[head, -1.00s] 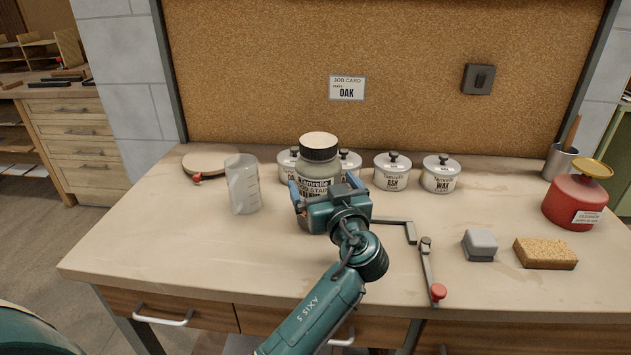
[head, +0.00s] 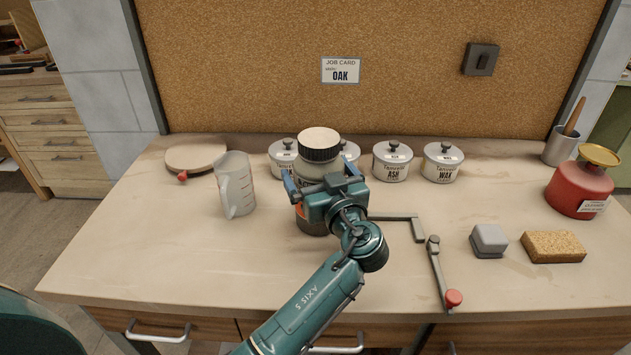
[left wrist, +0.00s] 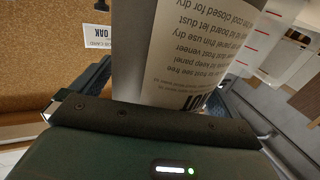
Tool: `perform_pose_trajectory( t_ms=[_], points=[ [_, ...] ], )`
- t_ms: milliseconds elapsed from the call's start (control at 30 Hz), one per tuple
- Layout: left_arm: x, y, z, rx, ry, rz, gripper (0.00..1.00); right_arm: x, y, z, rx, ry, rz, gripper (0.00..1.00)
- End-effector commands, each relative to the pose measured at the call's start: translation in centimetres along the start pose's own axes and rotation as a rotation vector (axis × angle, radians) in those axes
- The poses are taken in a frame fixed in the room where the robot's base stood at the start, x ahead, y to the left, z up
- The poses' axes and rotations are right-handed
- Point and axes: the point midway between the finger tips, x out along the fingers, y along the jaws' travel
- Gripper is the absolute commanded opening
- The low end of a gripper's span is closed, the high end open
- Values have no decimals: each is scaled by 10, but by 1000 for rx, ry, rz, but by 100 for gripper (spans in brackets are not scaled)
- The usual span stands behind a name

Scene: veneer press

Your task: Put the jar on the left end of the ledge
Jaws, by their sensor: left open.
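The jar (head: 320,168) stands upright on the workbench in the head view, with a black ribbed lid with a pale top and a printed label. My left gripper (head: 318,187) is at the near side of the jar, with its jaws open around it. In the left wrist view the jar's pale label (left wrist: 185,55) fills the space between the fingers (left wrist: 165,95). The gripper body hides part of the jar's front. I cannot make out a ledge in these frames. My right gripper is not in view.
A clear measuring jug (head: 236,185) stands left of the jar. Several lidded tins, one marked ASH (head: 393,163), stand behind and to the right. A crank handle (head: 438,270), grey block (head: 488,241), sponge (head: 553,247) and red can (head: 579,190) are further right. The front left bench (head: 140,260) is clear.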

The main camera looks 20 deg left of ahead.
Motion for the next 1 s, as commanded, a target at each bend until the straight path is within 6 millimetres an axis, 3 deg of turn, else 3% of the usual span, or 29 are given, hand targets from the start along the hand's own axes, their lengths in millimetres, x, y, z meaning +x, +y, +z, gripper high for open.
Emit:
perform_pose_trajectory(
  t_ms=[167, 900, 1000],
  points=[
    [0, 0, 0, 0, 0, 0, 99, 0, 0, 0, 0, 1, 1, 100],
    [0, 0, -3, -3, 5, 1, 39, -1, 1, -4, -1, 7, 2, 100],
    [0, 0, -3, -3, 5, 1, 36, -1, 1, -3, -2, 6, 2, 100]
  ],
)
